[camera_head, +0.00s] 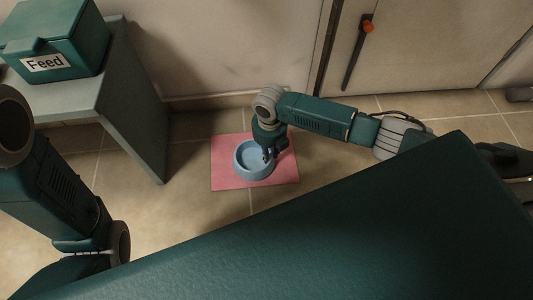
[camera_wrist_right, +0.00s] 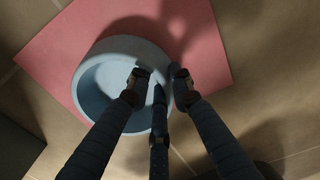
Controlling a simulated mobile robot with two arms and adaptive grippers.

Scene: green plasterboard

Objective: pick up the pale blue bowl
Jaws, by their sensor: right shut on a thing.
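The pale blue bowl (camera_head: 254,161) is upright on a pink mat (camera_head: 228,181) on the floor in the head view. My right gripper (camera_head: 268,154) comes down from above at the bowl's right side. In the right wrist view the bowl (camera_wrist_right: 92,92) shows its open inside, and my right gripper's fingers (camera_wrist_right: 160,85) straddle its rim, one inside and one outside. The right gripper is shut on the rim. Part of the rim is hidden by the fingers. My left arm is at the left of the head view, but its gripper does not show.
A grey-green table (camera_head: 137,104) with a green box labelled Feed (camera_head: 66,36) stands at the left. A pale door (camera_head: 420,45) with a dark handle is at the back. Tiled floor around the mat is clear.

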